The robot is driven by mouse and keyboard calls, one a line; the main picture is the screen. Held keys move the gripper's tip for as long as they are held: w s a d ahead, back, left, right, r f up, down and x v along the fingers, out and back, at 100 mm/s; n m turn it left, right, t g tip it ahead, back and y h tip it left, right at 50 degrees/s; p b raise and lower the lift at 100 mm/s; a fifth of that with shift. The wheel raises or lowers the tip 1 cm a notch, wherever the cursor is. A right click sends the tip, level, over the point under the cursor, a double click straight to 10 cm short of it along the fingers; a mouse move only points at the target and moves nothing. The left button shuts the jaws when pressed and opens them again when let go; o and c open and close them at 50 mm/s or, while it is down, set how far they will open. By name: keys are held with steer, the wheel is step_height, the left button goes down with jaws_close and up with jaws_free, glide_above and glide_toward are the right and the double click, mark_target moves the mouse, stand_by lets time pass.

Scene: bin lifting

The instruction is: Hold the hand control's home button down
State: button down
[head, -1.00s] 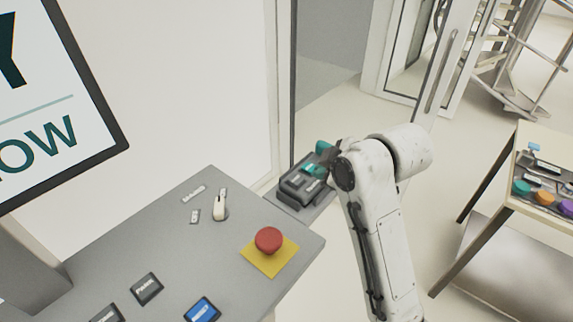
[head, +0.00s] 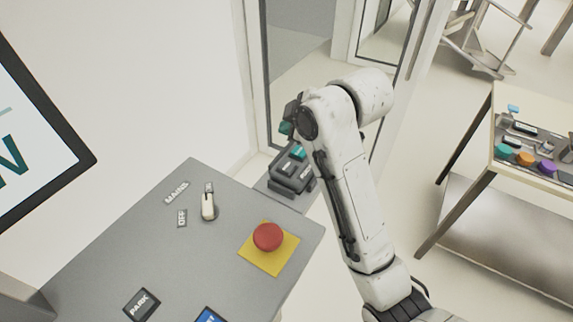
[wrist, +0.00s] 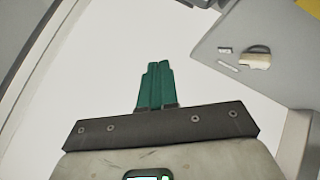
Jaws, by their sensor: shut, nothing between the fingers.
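The hand control (head: 290,174) is a dark box on a small grey shelf beyond the console's far right corner. It has a teal button (head: 298,153) and dark labelled keys; the labels are too small to read, so I cannot tell which is home. My gripper (head: 286,128) is above the hand control, toward its far left side, apart from it. In the wrist view my teal fingers (wrist: 158,68) are together and empty, facing a pale blank surface. My arm stands close to the control's right side.
The grey console (head: 120,235) carries a red stop button (head: 268,237) on a yellow plate and a white switch lever (head: 208,207). A table (head: 530,180) with coloured knobs stands at the right. A door frame (head: 255,75) rises behind my gripper.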

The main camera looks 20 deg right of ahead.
steer(key=b, duration=0.5)
glide_above(289, 168)
step_height(289, 168, down, 6)
steer(key=shift+f, duration=1.15)
steer(key=shift+f, duration=0.1)
stand_by(0.7)
steer(key=shift+f, duration=0.3)
